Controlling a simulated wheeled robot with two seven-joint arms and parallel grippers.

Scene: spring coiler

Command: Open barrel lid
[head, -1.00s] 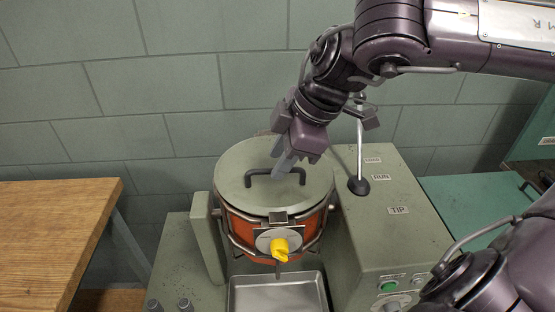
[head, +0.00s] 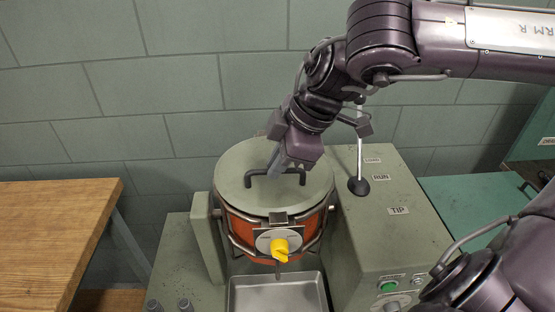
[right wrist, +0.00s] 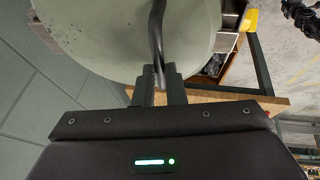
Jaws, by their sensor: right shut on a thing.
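The barrel (head: 240,229) is orange-red with metal bands and stands in a green machine. Its round grey-green lid (head: 245,160) lies on top, closed, and it also fills the upper part of the right wrist view (right wrist: 100,40). A dark bar handle (head: 262,173) arches over the lid. My right gripper (head: 277,167) comes down from above and is shut on the handle. In the right wrist view the handle (right wrist: 156,35) runs in between the fingers (right wrist: 158,78). My left gripper is out of view.
A lever (head: 359,160) stands on the machine's right housing, beside labels RUN and TIP and a green button (head: 389,286). A metal tray (head: 275,292) lies below the barrel. A wooden table (head: 50,225) is at the left. A block wall closes the back.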

